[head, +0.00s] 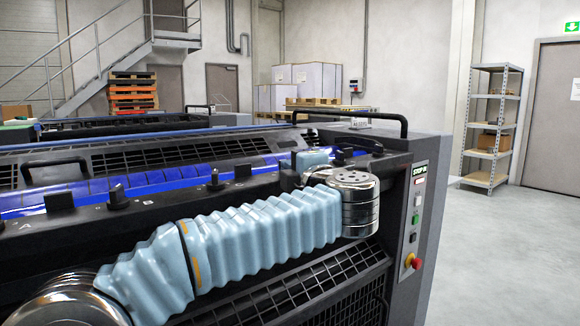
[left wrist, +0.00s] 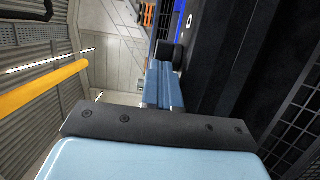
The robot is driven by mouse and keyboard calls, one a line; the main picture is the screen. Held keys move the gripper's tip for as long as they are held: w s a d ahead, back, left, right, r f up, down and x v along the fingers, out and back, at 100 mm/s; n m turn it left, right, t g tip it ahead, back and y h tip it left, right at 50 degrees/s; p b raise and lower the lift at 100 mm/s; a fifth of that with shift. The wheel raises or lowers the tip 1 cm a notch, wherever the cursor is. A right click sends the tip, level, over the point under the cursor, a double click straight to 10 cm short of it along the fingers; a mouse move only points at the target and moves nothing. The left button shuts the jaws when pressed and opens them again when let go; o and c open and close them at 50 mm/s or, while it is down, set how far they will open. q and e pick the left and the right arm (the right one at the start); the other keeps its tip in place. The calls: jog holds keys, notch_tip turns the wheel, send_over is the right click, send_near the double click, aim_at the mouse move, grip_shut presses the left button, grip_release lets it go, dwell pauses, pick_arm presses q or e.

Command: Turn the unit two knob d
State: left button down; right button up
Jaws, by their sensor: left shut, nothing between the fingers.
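A row of black knobs runs along the dark rail of the machine in front of me, among them one knob (head: 215,180) left of my gripper. My left gripper (head: 308,160) is over the rail, partly behind my own wrist, with light blue fingers. In the left wrist view its fingers (left wrist: 163,88) are shut together and empty. A black block-shaped knob (left wrist: 168,55) shows just beyond the fingertips, with a white letter near it that looks like D. I cannot tell whether the fingers touch it. My right gripper is not in view.
A blue ink strip (head: 150,183) runs behind the knobs. A black handle bar (head: 350,115) stands above the far end of the machine. A control panel (head: 415,215) with a red knob (head: 413,261) is on the right end. Open floor lies to the right.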

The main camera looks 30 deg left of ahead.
aim_at(273, 177)
pick_arm(q)
jog(key=shift+w+a, duration=0.25)
jog(key=shift+a, duration=0.1)
jog(key=shift+s+a+m+t+h, duration=0.15)
jog(key=shift+m+t+h, duration=0.35)
jog(key=shift+t+h, duration=0.1)
jog(key=shift+s+a+m+t+h, duration=0.1)
jog(key=shift+m+t+h, duration=0.4)
jog(key=shift+t, duration=0.1)
jog(key=shift+b, duration=0.3)
jog(key=shift+s+a+m+t+h, duration=0.1)
jog(key=shift+a+m+t+h, duration=0.2)
jog(key=shift+m+t+h, duration=0.35)
jog(key=shift+s+a+r+p, duration=0.1)
jog(key=shift+s+a+p, duration=0.05)
jog(key=shift+a+p, duration=0.8)
jog(key=shift+p, duration=0.05)
jog(key=shift+a, duration=0.25)
